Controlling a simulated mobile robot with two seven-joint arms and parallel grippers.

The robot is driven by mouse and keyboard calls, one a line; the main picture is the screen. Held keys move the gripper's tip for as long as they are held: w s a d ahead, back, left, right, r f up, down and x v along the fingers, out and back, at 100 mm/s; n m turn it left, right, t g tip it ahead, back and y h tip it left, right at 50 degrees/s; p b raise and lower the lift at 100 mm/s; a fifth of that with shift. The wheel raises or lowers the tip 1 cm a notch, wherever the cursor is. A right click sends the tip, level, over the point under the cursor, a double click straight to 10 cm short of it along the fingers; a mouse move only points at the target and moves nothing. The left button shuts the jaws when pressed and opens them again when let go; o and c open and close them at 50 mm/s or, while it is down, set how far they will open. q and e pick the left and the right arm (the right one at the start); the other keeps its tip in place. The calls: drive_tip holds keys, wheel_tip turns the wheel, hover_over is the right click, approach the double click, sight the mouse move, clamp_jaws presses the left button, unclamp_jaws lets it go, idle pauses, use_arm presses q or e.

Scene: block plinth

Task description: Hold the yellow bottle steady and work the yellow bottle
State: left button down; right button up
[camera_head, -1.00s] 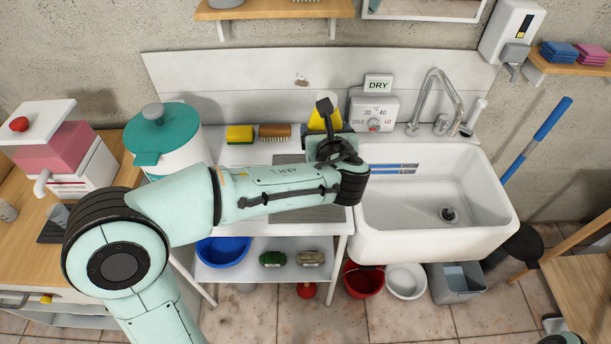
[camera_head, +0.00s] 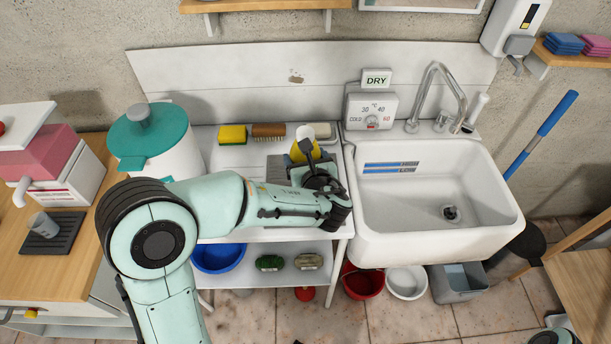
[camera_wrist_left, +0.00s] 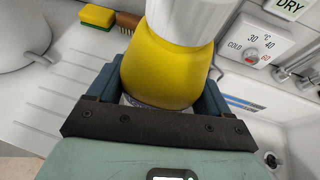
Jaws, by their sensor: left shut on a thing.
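The yellow bottle (camera_head: 306,151) is over the right part of the white drainboard, left of the sink. Its yellow body and white top fill the upper middle of the left wrist view (camera_wrist_left: 165,72). My left gripper (camera_head: 316,176) is shut on the bottle, with blue-grey fingers (camera_wrist_left: 165,100) on both sides of its body. The fingers and wrist hide the bottle's lower part, so I cannot tell whether it touches the surface. My right gripper does not show.
The white sink (camera_head: 430,235) with its faucet (camera_head: 440,95) is to the right. A yellow sponge (camera_head: 232,134), a brush (camera_head: 268,130) and a pale block (camera_head: 318,130) line the back. A teal-lidded pot (camera_head: 165,160) stands left. The drainboard front is partly clear.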

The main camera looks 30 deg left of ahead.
use_arm(q)
drive_tip(key=shift+f+b, duration=0.35)
drive_tip(key=shift+f, duration=2.35)
drive_tip(key=shift+f, duration=0.15)
unclamp_jaws()
